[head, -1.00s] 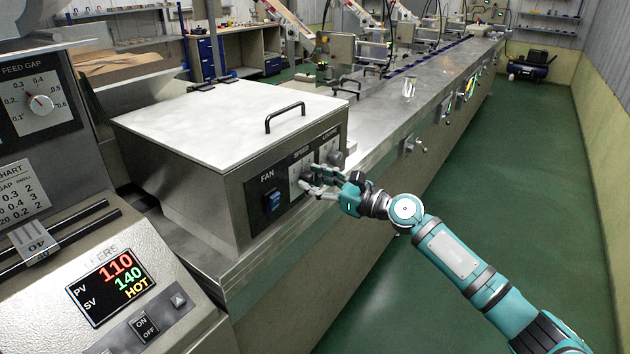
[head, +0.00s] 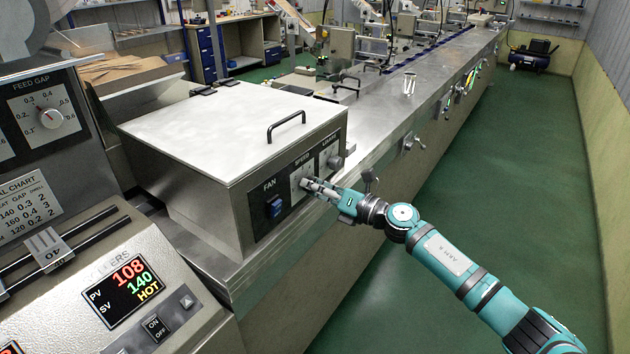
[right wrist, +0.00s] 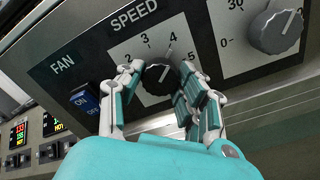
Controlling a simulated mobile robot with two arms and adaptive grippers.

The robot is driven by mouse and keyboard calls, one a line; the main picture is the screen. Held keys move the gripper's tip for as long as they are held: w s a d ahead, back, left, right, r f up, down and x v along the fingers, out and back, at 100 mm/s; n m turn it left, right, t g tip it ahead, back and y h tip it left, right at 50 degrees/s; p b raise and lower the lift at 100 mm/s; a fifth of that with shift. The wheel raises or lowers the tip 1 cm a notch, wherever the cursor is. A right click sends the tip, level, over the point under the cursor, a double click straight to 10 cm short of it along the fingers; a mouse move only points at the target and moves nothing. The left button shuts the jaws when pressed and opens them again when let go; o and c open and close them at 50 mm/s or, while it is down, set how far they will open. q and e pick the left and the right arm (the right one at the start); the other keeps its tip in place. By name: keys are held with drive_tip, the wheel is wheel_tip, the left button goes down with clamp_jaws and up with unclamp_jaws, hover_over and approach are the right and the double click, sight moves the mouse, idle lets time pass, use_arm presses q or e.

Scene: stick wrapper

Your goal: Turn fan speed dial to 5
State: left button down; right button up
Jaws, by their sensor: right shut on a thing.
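The SPEED dial is a black knob (right wrist: 158,80) on a light scale with the numbers 2, 3, 4 and 5 readable around it in the right wrist view. A pale mark on the knob seems to point up and right, near 4; the fingers cover part of the knob. My right gripper (right wrist: 156,88) has its fingers on both sides of the knob and is shut on it. In the head view my right gripper (head: 307,184) reaches the SPEED panel from the right and hides most of the dial. My left gripper is not in view.
The blue FAN switch (right wrist: 85,104) is left of the dial. Another grey knob (right wrist: 275,32) with its own scale is to the right. The metal box (head: 200,170) has a lid handle (head: 285,124) on top. The green floor (head: 460,200) right of the bench is clear.

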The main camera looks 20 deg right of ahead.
drive_tip(key=shift+m+p, duration=2.1)
drive_tip(key=shift+m, duration=1.7)
drive_tip(key=o, duration=1.1)
drive_tip(key=shift+o, duration=0.2)
drive_tip(key=v, duration=1.2)
